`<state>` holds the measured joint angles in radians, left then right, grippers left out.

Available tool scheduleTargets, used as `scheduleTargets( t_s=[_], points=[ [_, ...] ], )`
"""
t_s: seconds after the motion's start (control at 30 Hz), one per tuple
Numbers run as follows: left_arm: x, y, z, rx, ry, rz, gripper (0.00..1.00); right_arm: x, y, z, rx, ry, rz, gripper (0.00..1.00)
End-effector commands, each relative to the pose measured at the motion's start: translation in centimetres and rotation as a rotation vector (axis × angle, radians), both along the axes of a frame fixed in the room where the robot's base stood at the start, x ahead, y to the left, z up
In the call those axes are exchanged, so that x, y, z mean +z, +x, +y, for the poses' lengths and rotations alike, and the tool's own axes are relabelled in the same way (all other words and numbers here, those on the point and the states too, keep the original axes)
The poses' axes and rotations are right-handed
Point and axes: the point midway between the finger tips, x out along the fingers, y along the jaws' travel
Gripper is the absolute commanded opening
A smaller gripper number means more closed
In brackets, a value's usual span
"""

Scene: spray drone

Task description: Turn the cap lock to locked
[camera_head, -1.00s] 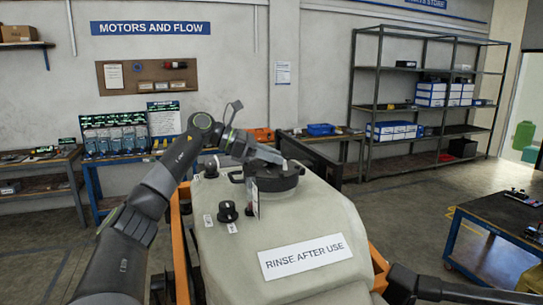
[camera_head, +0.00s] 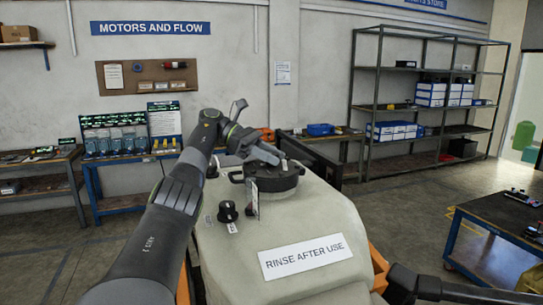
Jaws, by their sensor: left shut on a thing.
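The spray drone's beige tank (camera_head: 310,215) fills the middle of the view. A round black cap (camera_head: 276,184) sits on its top, with a thin pale tag standing upright at its front. A black knob (camera_head: 228,211) with a white mark is to the left of the cap, with a small white label below it. My left gripper (camera_head: 277,160) is over the cap, its fingers low against the cap's top and closed. The gripped part is small and mostly hidden by the fingers. My right gripper is not in view.
A "RINSE AFTER USE" plate (camera_head: 305,256) is on the tank's front. An orange frame (camera_head: 378,268) and a dark boom (camera_head: 450,291) flank the tank. A blue-framed cart (camera_head: 455,243) stands at right. Benches and a shelf rack (camera_head: 430,105) line the back wall.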

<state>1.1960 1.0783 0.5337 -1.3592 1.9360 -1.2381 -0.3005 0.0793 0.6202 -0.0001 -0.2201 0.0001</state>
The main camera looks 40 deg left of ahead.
Motion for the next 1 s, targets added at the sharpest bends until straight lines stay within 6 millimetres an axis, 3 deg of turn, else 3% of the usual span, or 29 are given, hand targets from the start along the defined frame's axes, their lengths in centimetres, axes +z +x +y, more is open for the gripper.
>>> scheduleTargets(
  t_s=[0.83, 0.87, 1.0],
  points=[
    [0.06, 0.01, 0.05, -0.044, 0.001, 0.0, 0.12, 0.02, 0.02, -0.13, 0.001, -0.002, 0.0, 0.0],
    [0.06, 0.01, 0.05, -0.044, 0.001, 0.0, 0.39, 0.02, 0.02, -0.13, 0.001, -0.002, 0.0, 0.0],
    [0.05, 0.0, 0.05, -0.044, 0.001, 0.0, 0.57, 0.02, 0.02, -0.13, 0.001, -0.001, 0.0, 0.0]
  ],
)
